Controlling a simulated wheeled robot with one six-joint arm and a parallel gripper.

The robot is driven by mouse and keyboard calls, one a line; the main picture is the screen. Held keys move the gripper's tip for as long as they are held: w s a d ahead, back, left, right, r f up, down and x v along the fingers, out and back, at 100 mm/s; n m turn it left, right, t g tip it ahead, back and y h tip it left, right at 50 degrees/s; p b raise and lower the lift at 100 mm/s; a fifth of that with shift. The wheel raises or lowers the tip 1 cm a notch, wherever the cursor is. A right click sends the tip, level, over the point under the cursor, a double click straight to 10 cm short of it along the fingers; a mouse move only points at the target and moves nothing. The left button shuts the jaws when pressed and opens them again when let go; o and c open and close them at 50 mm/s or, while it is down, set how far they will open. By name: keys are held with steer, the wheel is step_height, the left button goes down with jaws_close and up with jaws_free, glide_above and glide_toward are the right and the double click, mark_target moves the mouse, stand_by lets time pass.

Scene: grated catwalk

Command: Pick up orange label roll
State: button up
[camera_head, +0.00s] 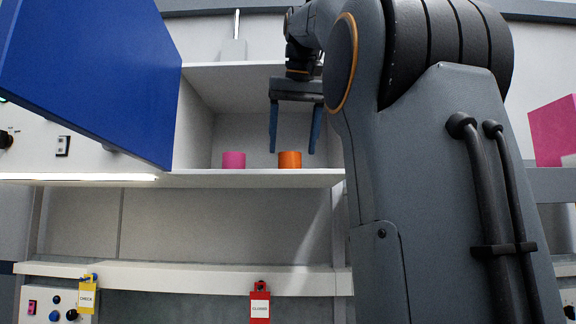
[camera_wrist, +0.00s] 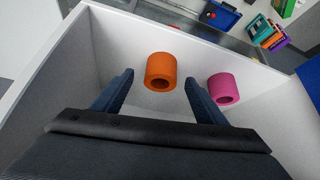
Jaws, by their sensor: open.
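The orange label roll (camera_head: 290,160) stands on the white cabinet shelf. In the wrist view the orange roll (camera_wrist: 161,70) is ahead of my gripper, roughly in line with the gap between the fingers. My gripper (camera_head: 294,146) is open and empty, with its fingers pointing down in front of the cabinet opening. In the wrist view my gripper (camera_wrist: 158,82) shows two dark blue fingers apart, touching nothing that I can see. A pink roll (camera_head: 233,160) stands left of the orange one; it also shows in the wrist view (camera_wrist: 222,88), close to the right finger.
A blue door panel (camera_head: 95,70) stands open at the left. A pink box (camera_head: 553,130) is at the far right.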

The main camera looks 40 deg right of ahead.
mark_target(290, 157)
steer(key=shift+w+p+x, duration=0.15)
steer(key=shift+p+x, duration=0.15)
steer(key=shift+x, duration=1)
steer(key=shift+w+p+x, duration=0.15)
steer(key=shift+p+x, duration=0.1)
steer(key=shift+x, duration=1)
steer(key=shift+r, duration=0.2)
steer(key=c, duration=1.1)
steer(key=shift+c, duration=0.2)
steer(key=shift+r, duration=0.2)
